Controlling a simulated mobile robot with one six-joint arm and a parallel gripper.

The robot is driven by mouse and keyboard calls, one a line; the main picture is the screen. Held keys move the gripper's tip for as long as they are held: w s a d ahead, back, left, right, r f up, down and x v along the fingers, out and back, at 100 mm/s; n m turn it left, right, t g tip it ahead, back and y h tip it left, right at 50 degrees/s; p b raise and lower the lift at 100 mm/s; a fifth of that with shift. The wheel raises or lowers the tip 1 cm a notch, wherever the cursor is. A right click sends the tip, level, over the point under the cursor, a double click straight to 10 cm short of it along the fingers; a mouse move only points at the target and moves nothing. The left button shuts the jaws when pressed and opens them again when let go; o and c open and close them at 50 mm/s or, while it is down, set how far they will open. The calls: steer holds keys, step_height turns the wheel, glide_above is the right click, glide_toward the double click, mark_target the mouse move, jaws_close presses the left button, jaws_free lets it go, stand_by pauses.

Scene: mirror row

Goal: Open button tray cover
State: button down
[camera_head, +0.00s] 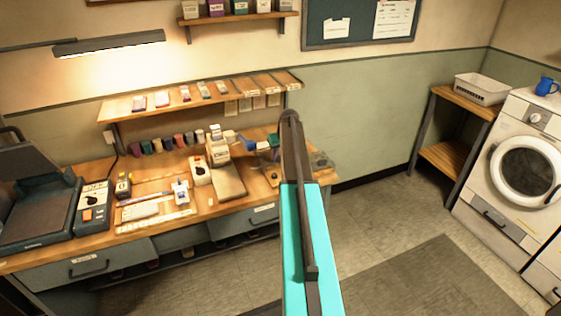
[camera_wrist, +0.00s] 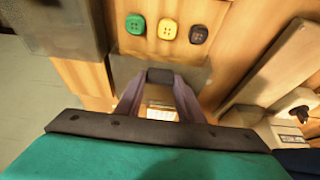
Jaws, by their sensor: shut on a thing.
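In the wrist view, my gripper (camera_wrist: 160,80) is shut on a small dark grey tab (camera_wrist: 160,74), which appears to be the handle of the button tray cover. A greyish, see-through strip (camera_wrist: 194,76) runs beside the tab and looks like the cover's edge. Beyond it lie a green button (camera_wrist: 135,24), a yellow button (camera_wrist: 168,30) and a black button (camera_wrist: 199,33) on a wooden surface. Whether the cover is over them I cannot tell. In the head view, my arm hides the gripper and most of the tray; a translucent piece (camera_head: 320,160) shows at the bench's right end.
The workbench (camera_head: 258,205) holds a sewing gauge-like white device (camera_head: 201,172), a row of spools (camera_head: 167,143) and small tools. A shelf (camera_head: 120,108) hangs above. A washing machine (camera_head: 522,165) stands at the right.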

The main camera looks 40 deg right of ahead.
steer(key=shift+w+d, duration=0.2)
steer(key=shift+w, duration=0.8)
steer(key=c, duration=1.2)
jaws_free()
steer(key=shift+s, duration=0.1)
steer(key=shift+s, duration=0.1)
steer(key=shift+b+v, duration=0.5)
steer(key=shift+v, duration=0.4)
steer(key=b+v, duration=0.3)
steer(key=v, duration=0.9)
